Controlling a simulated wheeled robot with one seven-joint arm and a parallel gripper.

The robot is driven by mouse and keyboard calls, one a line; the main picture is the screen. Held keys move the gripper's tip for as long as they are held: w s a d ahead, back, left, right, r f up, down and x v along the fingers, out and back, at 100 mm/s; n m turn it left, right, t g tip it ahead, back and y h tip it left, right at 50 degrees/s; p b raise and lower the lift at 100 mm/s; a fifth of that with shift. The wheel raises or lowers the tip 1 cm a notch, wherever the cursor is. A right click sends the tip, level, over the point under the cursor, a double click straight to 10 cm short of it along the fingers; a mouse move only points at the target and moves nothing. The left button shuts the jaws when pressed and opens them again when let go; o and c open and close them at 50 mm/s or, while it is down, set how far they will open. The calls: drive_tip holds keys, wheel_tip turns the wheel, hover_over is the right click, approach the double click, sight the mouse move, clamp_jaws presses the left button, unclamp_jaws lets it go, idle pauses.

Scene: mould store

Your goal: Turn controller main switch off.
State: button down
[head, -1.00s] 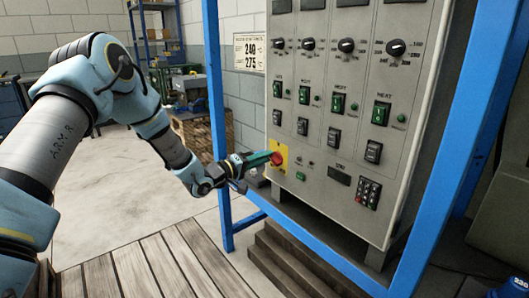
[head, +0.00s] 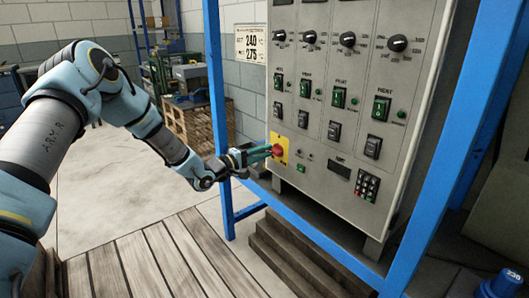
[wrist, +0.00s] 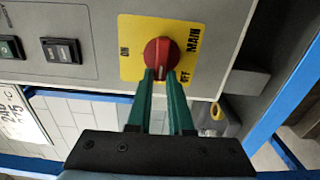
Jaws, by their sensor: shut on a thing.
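The main switch is a red rotary knob (wrist: 161,54) on a yellow plate (wrist: 130,68) marked ON, OFF and MAIN. In the wrist view its ridge and pale mark point down between my fingers, with OFF to the lower right and ON to the left. In the head view the knob (head: 278,150) sits at the lower left of the grey controller panel (head: 318,170). My gripper (wrist: 162,78) is shut on the knob's ridge, one green finger on each side. The fingertips partly hide the ridge.
Blue frame posts (head: 216,120) stand left and right of the panel. Dark steps (head: 300,262) lie below it, beside a wooden deck (head: 165,260). Black rocker switches (wrist: 61,50) sit near the knob, and a keypad (head: 367,186) is further right.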

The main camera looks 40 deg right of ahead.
drive_tip(key=c, duration=0.8)
unclamp_jaws()
drive_tip(key=a, duration=0.3)
drive_tip(key=a+b, duration=0.1)
drive_tip(key=a, duration=0.6)
drive_tip(key=shift+w+a, duration=0.3)
drive_tip(key=shift+a, duration=0.1)
